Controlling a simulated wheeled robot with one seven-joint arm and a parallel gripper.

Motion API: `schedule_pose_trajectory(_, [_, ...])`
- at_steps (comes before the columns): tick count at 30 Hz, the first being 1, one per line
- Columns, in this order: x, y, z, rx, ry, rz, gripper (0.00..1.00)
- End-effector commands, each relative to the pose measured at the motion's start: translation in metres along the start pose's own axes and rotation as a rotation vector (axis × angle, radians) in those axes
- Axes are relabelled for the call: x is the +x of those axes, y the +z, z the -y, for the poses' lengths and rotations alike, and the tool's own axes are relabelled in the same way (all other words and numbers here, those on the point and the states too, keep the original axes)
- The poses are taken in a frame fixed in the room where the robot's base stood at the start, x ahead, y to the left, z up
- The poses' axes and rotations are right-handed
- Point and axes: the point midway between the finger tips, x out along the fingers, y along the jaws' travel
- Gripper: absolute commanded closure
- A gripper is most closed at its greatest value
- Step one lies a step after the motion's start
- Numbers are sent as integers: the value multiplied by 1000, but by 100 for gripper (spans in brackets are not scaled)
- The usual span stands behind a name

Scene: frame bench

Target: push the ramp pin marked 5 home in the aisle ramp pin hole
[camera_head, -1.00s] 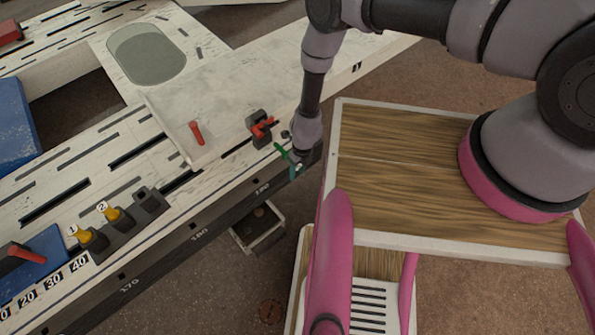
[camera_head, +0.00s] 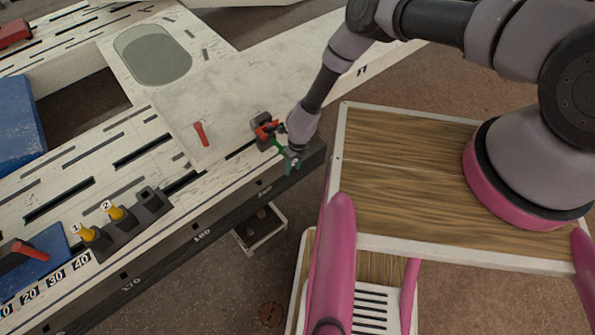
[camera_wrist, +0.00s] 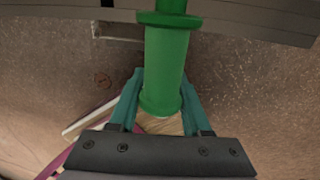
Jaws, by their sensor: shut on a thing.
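My gripper (camera_head: 291,161) is shut on a green pin (camera_head: 278,147) at the near edge of the bench. No pin hole is clearly visible, and my wrist hides part of this area.
A red pin (camera_head: 201,133) is on the pale plate. Yellow pins marked 1 (camera_head: 88,233) and 2 (camera_head: 115,212) sit in a dark holder, beside an empty socket (camera_head: 150,196). A small open bin (camera_head: 262,238) is below the bench edge. My wooden-topped base is close on the right.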

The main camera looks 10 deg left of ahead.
Motion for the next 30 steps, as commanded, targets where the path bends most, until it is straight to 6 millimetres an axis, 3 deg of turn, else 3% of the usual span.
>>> schedule_pose_trajectory(9, [-1, 15, 1, 2, 2, -2, 100])
schedule_pose_trajectory(30, [-1, 16, 1, 1, 2, -2, 100])
